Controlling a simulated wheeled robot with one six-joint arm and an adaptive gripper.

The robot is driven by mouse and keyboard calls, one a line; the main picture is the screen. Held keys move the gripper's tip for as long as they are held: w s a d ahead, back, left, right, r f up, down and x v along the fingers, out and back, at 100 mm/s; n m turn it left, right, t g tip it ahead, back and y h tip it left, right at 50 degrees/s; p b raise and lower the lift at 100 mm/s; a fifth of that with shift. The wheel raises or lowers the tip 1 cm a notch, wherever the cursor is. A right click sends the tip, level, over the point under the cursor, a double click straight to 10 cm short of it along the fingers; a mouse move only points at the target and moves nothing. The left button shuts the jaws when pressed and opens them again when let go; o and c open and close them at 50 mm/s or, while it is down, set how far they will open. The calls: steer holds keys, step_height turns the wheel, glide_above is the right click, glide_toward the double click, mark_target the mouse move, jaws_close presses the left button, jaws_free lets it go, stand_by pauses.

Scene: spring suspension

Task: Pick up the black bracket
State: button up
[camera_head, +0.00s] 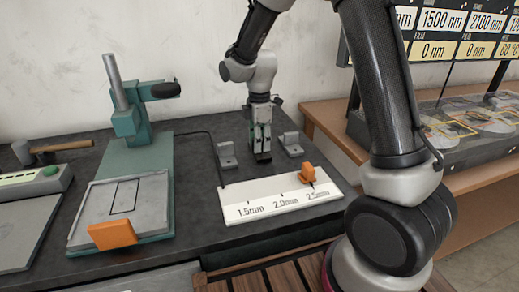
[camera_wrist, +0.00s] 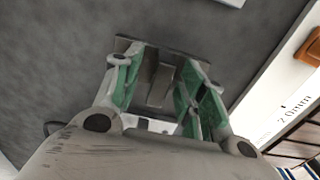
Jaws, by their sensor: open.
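My gripper (camera_head: 262,132) points down over the dark bench top, between two light grey brackets. In the wrist view, my gripper (camera_wrist: 160,88) is open, with one green-padded finger on each side of a dark bracket (camera_wrist: 161,82). The bracket has an upright plate and a flat base that shows beyond the fingertips. Whether the fingers touch it cannot be told. In the head view the fingers mostly hide it; only a dark part (camera_head: 264,157) shows at their tips.
Light grey brackets stand left (camera_head: 227,156) and right (camera_head: 291,146) of my gripper. In front lies a white thickness scale (camera_head: 262,205) with an orange marker (camera_head: 307,175). A green press stand (camera_head: 128,125) and a hammer (camera_head: 62,146) are on the left.

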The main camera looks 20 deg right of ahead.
jaws_close()
steer(key=shift+r, duration=0.1)
